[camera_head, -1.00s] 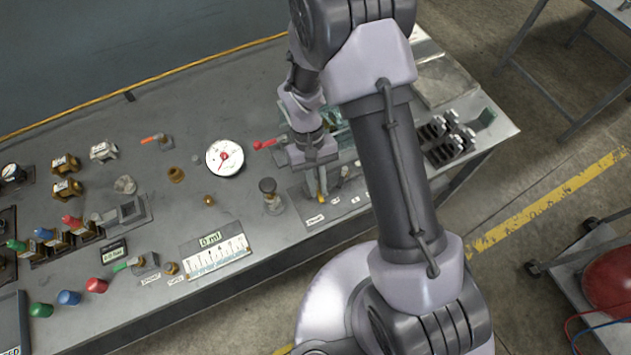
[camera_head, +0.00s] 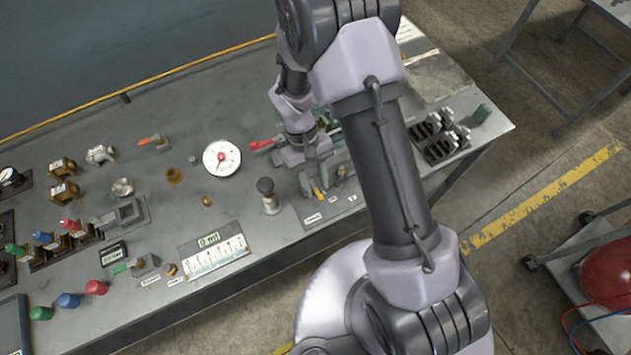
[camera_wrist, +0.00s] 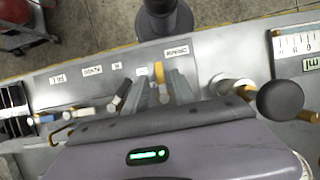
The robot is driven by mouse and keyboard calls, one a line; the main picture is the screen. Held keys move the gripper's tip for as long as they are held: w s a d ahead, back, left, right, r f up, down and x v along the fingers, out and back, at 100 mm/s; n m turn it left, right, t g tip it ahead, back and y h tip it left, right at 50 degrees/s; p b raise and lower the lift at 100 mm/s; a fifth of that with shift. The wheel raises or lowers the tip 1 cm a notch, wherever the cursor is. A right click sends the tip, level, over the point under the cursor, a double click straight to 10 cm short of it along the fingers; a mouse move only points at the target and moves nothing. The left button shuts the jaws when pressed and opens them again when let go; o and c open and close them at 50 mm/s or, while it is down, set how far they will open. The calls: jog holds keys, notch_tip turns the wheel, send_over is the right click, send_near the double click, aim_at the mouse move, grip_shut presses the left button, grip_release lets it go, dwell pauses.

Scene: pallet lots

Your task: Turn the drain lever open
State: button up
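A small yellow-handled lever (camera_head: 318,192) stands near the bench's front edge, behind a white label. It also shows in the wrist view (camera_wrist: 159,72), beside a label (camera_wrist: 178,52) that appears upside down and seems to read DRAIN. My gripper (camera_head: 309,183) is low over this lever. In the wrist view my gripper (camera_wrist: 162,85) has its grey fingers apart, with the yellow handle showing between their tips. Whether they touch it I cannot tell. My wrist hides the lever's base and part of the valve.
A black-knobbed post (camera_head: 267,190) stands close left of the lever; its knob is large in the wrist view (camera_wrist: 280,100). The bench front right of the gauge scale is fairly clear.

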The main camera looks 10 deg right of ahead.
jog(key=p+v, duration=0.4)
jog(key=v, duration=1.3)
jog(key=shift+w+r, duration=0.15)
jog(key=shift+a, duration=0.15)
jog(key=s+d+r+m+t+y+b, duration=0.25)
jog(key=s+r+m+t+b, duration=0.2)
jog(key=s+r+b, duration=0.35)
jog(key=s+d+f+m+t+b, duration=0.2)
jog(key=s+t+b, duration=0.3)
jog(key=s, duration=0.3)
jog(key=shift+s+m+y+b, duration=0.3)
jog(key=shift+m+y+b, duration=0.05)
jog(key=shift+m+b, duration=0.35)
jog(key=shift+f+t, duration=0.15)
jog(key=shift+t, duration=0.1)
